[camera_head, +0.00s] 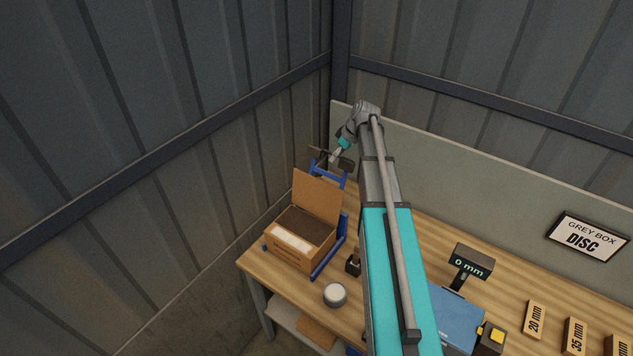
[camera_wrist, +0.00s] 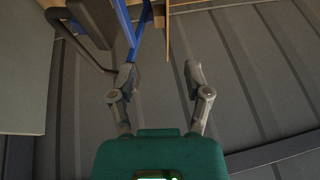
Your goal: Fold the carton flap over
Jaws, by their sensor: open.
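The open brown carton (camera_head: 287,256) sits at the left end of the bench in a blue frame (camera_head: 330,258). Its flap (camera_head: 317,194) stands up from the back edge, tilted slightly back. The carton's inside looks dark, with a pale label on the front. My gripper (camera_head: 334,156) is above and behind the flap, apart from it in the head view. In the wrist view my gripper (camera_wrist: 160,74) has its two fingers spread with nothing between them. A thin brown edge, seemingly the flap (camera_wrist: 168,28), shows beyond the fingertips, beside a blue bar.
A dark-padded blue stand (camera_head: 329,170) is close to my gripper. A grey round tin (camera_head: 335,294) stands right of the carton. A display reading 0 mm (camera_head: 472,261) and labelled wooden blocks (camera_head: 535,318) are farther right. Corrugated walls and a back panel (camera_head: 480,190) bound the bench.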

